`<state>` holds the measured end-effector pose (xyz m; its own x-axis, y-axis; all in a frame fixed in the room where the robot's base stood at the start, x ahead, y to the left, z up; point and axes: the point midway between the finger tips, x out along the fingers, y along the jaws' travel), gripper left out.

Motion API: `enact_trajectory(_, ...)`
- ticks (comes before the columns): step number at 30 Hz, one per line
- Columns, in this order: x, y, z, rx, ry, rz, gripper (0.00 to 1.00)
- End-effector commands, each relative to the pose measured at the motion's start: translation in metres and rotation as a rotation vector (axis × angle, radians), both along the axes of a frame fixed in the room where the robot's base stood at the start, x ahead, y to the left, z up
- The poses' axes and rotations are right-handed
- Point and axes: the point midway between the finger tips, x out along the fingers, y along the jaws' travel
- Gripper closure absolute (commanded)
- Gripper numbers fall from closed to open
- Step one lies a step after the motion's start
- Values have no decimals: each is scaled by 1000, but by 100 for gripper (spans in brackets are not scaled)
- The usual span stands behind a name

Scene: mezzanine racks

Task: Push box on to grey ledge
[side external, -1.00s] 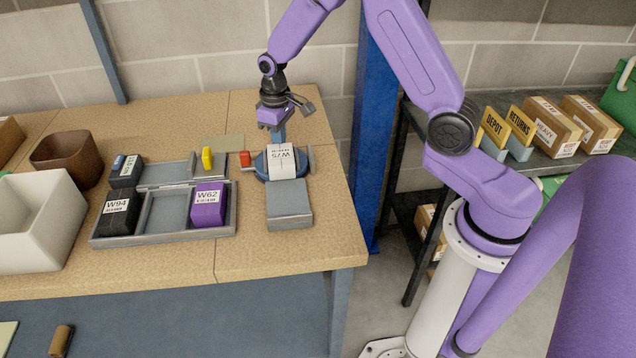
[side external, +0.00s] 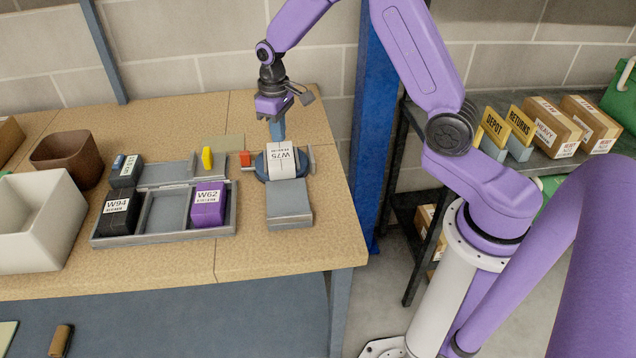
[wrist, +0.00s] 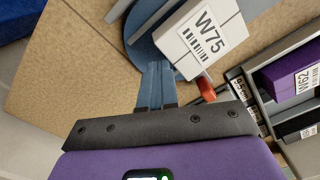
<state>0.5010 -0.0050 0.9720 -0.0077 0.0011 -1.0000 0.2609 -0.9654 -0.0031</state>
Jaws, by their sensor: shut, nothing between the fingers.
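The turntable (wrist: 146,45) is partly hidden under the box there.
A grey tray (side external: 164,238) left of the ledge holds a black W94 box (side external: 117,214) and a purple W62 box (side external: 208,206). The bench to the ledge's right is clear.

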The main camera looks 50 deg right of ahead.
Motion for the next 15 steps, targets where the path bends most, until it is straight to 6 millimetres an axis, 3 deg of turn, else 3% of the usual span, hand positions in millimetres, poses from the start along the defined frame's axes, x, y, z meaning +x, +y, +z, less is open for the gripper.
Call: enact_trajectory(15, 2, -1, 37, -1, -9, -1, 100)
